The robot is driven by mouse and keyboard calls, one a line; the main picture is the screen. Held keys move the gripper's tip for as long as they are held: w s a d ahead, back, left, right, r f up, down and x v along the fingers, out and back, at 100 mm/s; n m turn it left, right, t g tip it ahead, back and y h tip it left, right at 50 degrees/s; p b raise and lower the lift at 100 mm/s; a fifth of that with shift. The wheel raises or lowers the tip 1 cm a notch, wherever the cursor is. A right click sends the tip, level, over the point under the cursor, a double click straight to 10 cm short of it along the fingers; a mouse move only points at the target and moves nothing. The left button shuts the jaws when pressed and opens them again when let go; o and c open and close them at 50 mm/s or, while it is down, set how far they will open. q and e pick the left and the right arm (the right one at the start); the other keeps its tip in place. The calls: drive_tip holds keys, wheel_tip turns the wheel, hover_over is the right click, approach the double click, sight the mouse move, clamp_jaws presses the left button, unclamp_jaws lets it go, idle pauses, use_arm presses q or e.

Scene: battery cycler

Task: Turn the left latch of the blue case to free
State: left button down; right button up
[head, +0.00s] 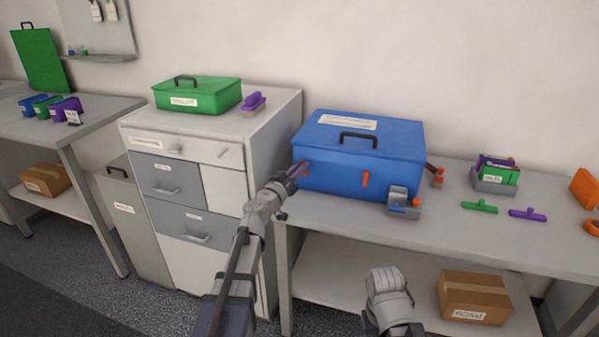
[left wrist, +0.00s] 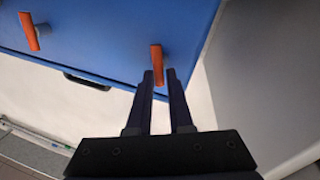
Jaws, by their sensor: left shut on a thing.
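The blue case (head: 340,165) stands closed on the right-hand bench, its black handle on the lid. Its left latch (head: 306,168) is an orange lever at the front left; it also shows in the left wrist view (left wrist: 157,58). My left gripper (head: 299,172) reaches it from the front, and its two fingers (left wrist: 159,78) are shut on the lever. The fingers partly hide the latch in the head view. The other orange latch (head: 366,179) on the front looks upright and stands free; it also shows in the left wrist view (left wrist: 30,31). My right gripper's fingers do not show.
A grey holder (head: 404,211) with blue and orange parts stands before the case's front right. An orange-and-dark piece (head: 436,176) is at its right side. A drawer cabinet (head: 270,125) with a green case (head: 205,96) stands close on the left.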

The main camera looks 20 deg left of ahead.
use_arm(q)
drive_tip(key=shift+w+a+f+n+t+y+b, duration=0.1)
drive_tip(key=shift+f+n+t+y+b, duration=0.4)
drive_tip(key=shift+n, duration=2.2)
drive_tip(key=shift+s+d+r+n+t+y+b, duration=0.15)
drive_tip(key=shift+n+y+b, duration=0.55)
drive_tip(key=shift+n, duration=2)
drive_tip(key=shift+w+a+f+n+t+y+b, duration=0.15)
drive_tip(key=shift+f+n+t+y+b, duration=0.5)
drive_tip(key=shift+n, duration=2.05)
drive_tip(key=shift+r+n, duration=0.3)
drive_tip(key=c, duration=0.9)
unclamp_jaws()
drive_tip(key=shift+g, duration=0.3)
drive_tip(key=shift+o, duration=0.2)
